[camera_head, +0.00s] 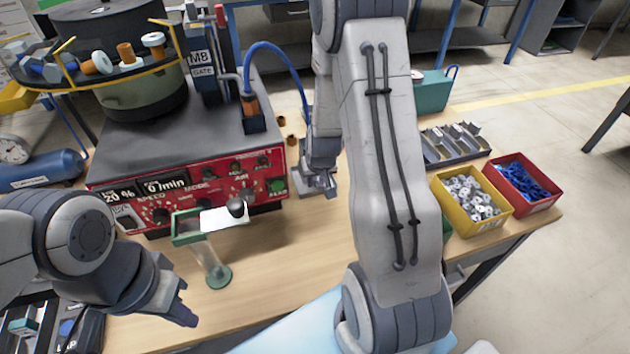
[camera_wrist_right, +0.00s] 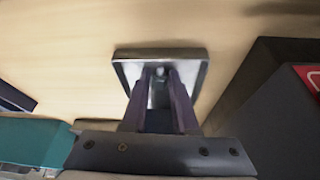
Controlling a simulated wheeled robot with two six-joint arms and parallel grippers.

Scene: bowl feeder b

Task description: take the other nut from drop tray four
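My right gripper (camera_head: 322,186) points down into a small metal drop tray (camera_head: 306,193) beside the red control panel. In the right wrist view the square tray (camera_wrist_right: 196,58) lies under the gripper (camera_wrist_right: 160,76), with both fingertips inside its rim. The fingers stand apart with a narrow gap. A small bright metal piece, perhaps the nut (camera_wrist_right: 160,71), shows at the gap between the tips; whether they touch it I cannot tell. My left gripper (camera_head: 180,303) hangs over the front left of the table, and its finger gap is not clear. No tray number is readable.
The bowl feeder (camera_head: 140,100) and red control panel (camera_head: 190,190) stand left. A green-based stand (camera_head: 218,275) with a clear tube is in front. A yellow bin (camera_head: 460,222) of metal parts and a red bin (camera_head: 540,205) of blue parts sit right. A teal box (camera_head: 432,93) stands behind.

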